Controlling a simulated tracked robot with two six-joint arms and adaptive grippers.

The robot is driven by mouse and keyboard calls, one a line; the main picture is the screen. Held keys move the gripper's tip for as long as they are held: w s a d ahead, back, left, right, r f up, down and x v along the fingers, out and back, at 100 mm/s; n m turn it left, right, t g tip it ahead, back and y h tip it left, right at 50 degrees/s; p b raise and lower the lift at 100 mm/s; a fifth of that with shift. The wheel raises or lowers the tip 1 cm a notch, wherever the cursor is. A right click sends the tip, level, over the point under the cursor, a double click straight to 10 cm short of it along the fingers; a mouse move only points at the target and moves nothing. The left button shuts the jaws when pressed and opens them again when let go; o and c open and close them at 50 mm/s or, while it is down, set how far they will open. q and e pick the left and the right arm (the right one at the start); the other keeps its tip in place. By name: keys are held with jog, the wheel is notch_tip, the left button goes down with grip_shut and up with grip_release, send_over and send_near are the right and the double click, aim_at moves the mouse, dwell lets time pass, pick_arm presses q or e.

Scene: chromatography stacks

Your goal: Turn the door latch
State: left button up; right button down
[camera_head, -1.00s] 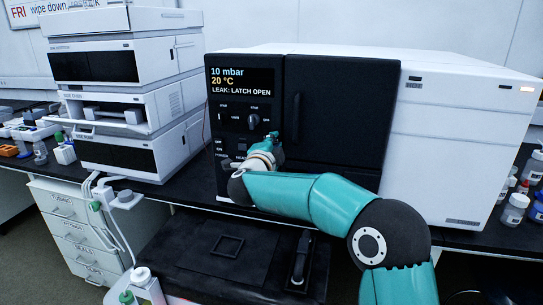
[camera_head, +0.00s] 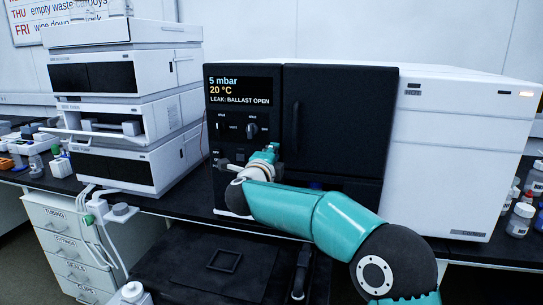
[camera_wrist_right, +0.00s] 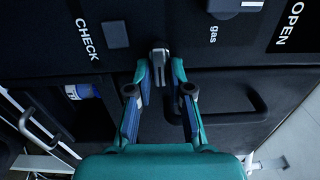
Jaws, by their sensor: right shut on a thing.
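The black door (camera_head: 345,115) of the vacuum oven is closed in the head view, with a dark vertical bar on its left side. My right gripper (camera_head: 268,153) is at the lower right of the control panel, by the door's lower left edge. In the right wrist view my right gripper (camera_wrist_right: 160,72) has its two fingers around a small grey lever, apparently the door latch (camera_wrist_right: 160,60), and is shut on it. In the head view the latch is hidden behind the gripper. My left gripper is not in view.
The display (camera_head: 242,87) reads 5 mbar, 20 °C, "LEAK: BALLAST OPEN". Panel knobs (camera_head: 252,130) sit above the gripper. A white instrument stack (camera_head: 125,110) stands left, bottles (camera_head: 520,220) right. A grey lever (camera_wrist_right: 235,6) by "OPEN" and "gas" is near.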

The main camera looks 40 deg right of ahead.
jog(key=c, duration=1.2)
grip_release()
jog(key=shift+f, duration=0.2)
jog(key=shift+r, duration=0.1)
jog(key=v, duration=1.2)
